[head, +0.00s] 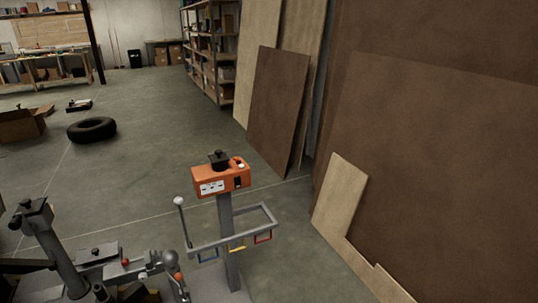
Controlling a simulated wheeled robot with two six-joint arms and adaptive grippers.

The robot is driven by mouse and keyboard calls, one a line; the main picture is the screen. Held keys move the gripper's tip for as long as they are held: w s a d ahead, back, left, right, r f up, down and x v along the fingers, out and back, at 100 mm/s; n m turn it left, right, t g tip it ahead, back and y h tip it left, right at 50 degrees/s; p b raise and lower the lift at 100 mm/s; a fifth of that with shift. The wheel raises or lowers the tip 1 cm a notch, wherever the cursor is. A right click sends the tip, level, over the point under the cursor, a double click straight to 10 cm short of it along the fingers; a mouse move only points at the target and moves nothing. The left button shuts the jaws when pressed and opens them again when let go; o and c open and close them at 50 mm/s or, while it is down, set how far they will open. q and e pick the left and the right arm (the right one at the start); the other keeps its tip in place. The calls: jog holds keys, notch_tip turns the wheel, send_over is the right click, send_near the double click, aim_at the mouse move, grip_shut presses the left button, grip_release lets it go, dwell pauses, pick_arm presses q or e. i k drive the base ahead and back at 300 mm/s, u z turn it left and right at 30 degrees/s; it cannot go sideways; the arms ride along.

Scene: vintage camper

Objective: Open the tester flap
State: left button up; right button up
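An orange box (221,179), which looks like the tester, sits on top of a grey post (226,215) at the lower middle of the head view. Its front has a white panel (212,187) with dark marks, and a dark rectangular patch (238,182) to the right. A white round knob (241,166) and a black block (218,160) are on its top. I cannot tell which part is the flap, or whether it is open or shut. Neither of my grippers can be made out in this view.
A grey rail frame (206,246) with coloured hooks surrounds the post. A lever with a pale ball (179,201) stands to its left. Grey machinery (97,253) fills the lower left. Boards (278,110) lean at right. A tire (92,129) lies on open floor.

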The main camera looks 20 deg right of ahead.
aim_at(220, 156)
jog(key=z, duration=0.4)
jog(key=k, duration=0.6)
jog(key=z, duration=0.55)
jog(key=i, duration=0.6)
jog(key=z, duration=0.75)
jog(key=i, duration=1.25)
jog(key=u, duration=0.15)
